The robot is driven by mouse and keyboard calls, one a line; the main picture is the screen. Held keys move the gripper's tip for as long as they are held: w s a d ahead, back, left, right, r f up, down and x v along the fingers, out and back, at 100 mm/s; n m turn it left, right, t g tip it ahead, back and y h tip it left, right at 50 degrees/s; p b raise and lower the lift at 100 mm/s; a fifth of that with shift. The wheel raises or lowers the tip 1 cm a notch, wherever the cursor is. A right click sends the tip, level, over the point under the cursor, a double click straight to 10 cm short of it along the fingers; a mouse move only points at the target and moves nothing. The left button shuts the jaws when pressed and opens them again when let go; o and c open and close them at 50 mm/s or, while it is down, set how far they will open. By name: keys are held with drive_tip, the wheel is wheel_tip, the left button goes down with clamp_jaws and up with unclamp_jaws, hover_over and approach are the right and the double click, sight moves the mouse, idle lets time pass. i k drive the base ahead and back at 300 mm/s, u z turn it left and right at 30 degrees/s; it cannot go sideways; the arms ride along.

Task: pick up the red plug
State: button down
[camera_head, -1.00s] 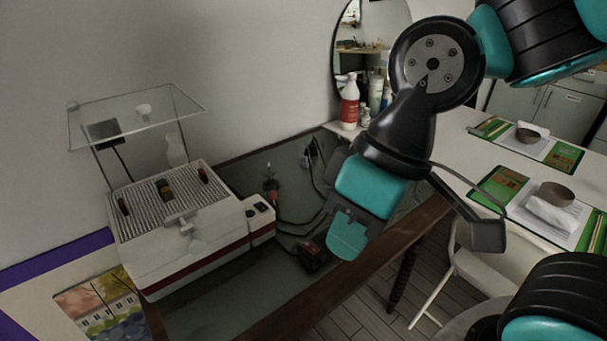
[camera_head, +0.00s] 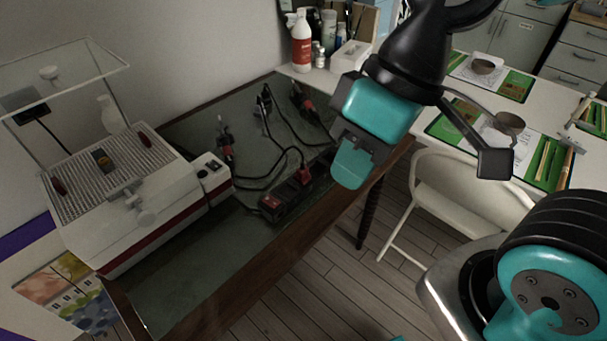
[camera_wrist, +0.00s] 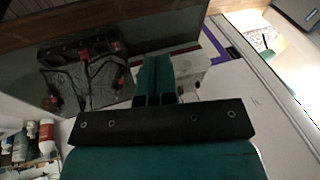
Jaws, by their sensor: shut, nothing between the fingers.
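A dark power strip (camera_head: 284,203) lies near the front edge of the desk, with a red plug (camera_head: 303,175) at its right end and another red part (camera_head: 270,202) at its left end. Which one the task means I cannot tell. In the wrist view, the strip (camera_wrist: 65,52) and small red parts (camera_wrist: 117,83) show at upper left. My gripper (camera_head: 350,168) is shut and empty, above and right of the strip in the head view. Its teal fingers (camera_wrist: 155,75) are together in the wrist view.
Red-tipped tools (camera_head: 225,145) and black cables (camera_head: 285,150) lie on the dark desktop (camera_head: 190,275). A white espresso-like machine (camera_head: 140,195) stands at left. A red-labelled bottle (camera_head: 301,48) stands at the back. A white chair (camera_head: 450,185) and table are at right.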

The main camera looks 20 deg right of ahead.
sight(302, 177)
drive_tip(key=u, duration=0.5)
drive_tip(key=k, duration=1.2)
drive_tip(key=z, duration=0.5)
drive_tip(key=i, duration=1.5)
drive_tip(key=u, duration=0.3)
